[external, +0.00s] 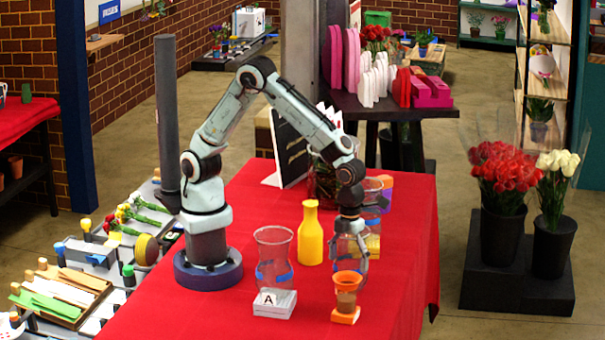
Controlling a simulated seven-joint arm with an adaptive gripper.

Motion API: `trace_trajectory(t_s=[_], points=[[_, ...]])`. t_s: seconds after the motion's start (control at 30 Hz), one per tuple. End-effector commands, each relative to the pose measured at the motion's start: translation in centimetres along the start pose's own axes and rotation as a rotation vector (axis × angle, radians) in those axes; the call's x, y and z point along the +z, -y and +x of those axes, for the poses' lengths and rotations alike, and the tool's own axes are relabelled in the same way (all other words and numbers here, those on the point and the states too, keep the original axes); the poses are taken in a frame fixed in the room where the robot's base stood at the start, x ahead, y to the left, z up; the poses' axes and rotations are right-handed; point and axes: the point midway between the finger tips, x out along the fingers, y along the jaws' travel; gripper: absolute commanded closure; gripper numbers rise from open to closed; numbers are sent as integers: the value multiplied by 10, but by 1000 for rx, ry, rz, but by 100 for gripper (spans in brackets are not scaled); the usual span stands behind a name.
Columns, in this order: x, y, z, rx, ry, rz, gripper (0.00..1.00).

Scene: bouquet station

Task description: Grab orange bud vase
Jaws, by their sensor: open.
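An orange vase (347,283), flared at the top and brownish lower down, stands upright on an orange block (345,316) near the front of the red table. My gripper (349,255) is open and points down, its fingers at or just above the vase's rim in the picture. I cannot tell whether they touch it or are around it. A yellow bottle-shaped vase (311,238) stands left of my gripper. A clear glass vase (273,243) with a blue band stands at the front left, behind a white block marked A (274,303).
More glass vessels (372,190) stand behind my gripper, partly hidden by it. A black sign board (291,153) stands at the back of the red table (220,315). The table's right side is clear. Flower buckets (502,235) stand off to the right.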

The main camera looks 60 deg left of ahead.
Motion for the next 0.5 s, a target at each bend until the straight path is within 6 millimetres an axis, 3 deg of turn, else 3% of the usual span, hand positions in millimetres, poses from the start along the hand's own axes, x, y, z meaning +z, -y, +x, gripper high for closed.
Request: trace_trajectory(t_s=[0.5], points=[[-6, 3, 68, 3, 2, 52, 22]])
